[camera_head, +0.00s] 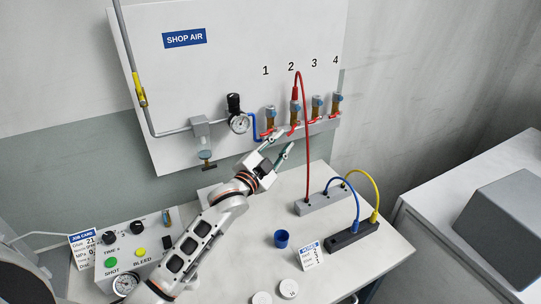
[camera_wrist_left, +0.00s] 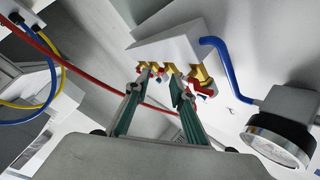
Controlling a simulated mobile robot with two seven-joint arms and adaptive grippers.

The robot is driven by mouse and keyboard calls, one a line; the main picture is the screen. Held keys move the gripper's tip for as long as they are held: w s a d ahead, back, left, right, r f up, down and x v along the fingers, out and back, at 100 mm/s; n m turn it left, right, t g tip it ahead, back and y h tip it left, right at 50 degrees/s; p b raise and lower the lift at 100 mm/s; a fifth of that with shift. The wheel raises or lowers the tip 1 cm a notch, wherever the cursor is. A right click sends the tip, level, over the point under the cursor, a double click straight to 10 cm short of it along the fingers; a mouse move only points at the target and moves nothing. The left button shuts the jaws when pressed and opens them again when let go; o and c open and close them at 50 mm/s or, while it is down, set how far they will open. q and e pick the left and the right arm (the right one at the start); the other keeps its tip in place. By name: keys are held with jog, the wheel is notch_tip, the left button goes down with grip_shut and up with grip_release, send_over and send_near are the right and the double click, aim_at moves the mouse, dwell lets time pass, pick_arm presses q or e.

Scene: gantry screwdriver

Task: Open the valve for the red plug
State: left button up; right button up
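The red plug (camera_head: 295,93) sits in outlet 2 on the white panel, with a red hose (camera_head: 306,130) hanging from it. Brass fittings with red valve handles line the manifold; the handle under outlet 2 (camera_head: 293,129) is just above my fingertips. My left gripper (camera_head: 282,143) is below outlets 1 and 2, its fingers apart. In the left wrist view, the open fingers (camera_wrist_left: 160,84) point at the brass fittings (camera_wrist_left: 170,70) and red handles (camera_wrist_left: 204,84). I see nothing between the fingers; contact with a handle cannot be told. My right gripper is not in view.
A pressure gauge (camera_head: 239,123) and blue pipe (camera_head: 253,126) are left of the outlets. The red hose runs down to a grey block (camera_head: 323,201); a black block (camera_head: 350,236) holds blue and yellow hoses. A blue cup (camera_head: 281,239) and control box (camera_head: 130,250) stand on the bench.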

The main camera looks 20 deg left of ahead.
pick_arm(q)
jog(key=v, duration=0.9)
